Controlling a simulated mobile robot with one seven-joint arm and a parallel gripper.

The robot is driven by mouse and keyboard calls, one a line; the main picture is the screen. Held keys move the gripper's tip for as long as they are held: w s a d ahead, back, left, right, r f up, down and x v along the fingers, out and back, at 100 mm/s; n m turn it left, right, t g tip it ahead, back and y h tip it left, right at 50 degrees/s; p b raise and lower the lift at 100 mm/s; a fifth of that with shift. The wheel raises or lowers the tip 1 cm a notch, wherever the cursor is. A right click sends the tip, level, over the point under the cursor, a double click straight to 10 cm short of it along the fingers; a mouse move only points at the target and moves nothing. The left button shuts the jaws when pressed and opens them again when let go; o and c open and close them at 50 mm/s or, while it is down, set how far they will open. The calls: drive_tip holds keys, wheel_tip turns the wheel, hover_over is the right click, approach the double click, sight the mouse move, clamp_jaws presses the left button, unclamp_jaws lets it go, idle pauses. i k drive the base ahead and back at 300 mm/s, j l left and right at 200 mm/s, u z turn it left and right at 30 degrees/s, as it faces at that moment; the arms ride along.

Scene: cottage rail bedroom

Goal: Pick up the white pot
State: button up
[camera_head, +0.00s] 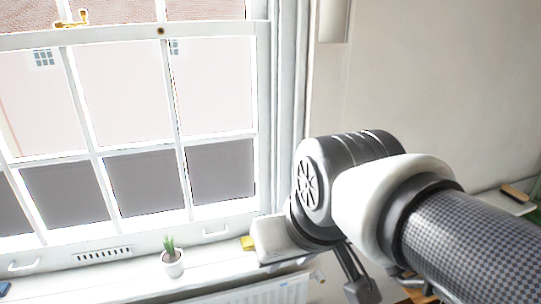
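The white pot (173,266) is small and round and holds a spiky green plant (169,246). It stands upright on the white window sill (120,283), left of my arm. My arm reaches in from the right. My gripper (357,281) seems to be the dark part hanging below the wrist, clearly apart from the pot and to its right. Its fingers are partly hidden by the arm, so I cannot tell whether it is open or shut.
A window with white bars stands behind the sill. A small yellow object (248,243) lies on the sill near my wrist, and a blue object (5,288) lies at far left. A white radiator (275,293) is below the sill. The sill around the pot is clear.

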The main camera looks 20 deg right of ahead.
sight(171, 260)
drive_tip(key=z, duration=0.5)
drive_tip(key=l+z, duration=0.1)
drive_tip(key=z, duration=0.4)
drive_tip(key=i+z, duration=0.1)
drive_tip(key=z, duration=0.9)
drive_tip(key=u, duration=2.8)
drive_tip(key=i+j+z, duration=0.5)
drive_tip(key=j, duration=0.2)
drive_tip(key=i+j+z, duration=0.25)
drive_tip(key=j, duration=0.2)
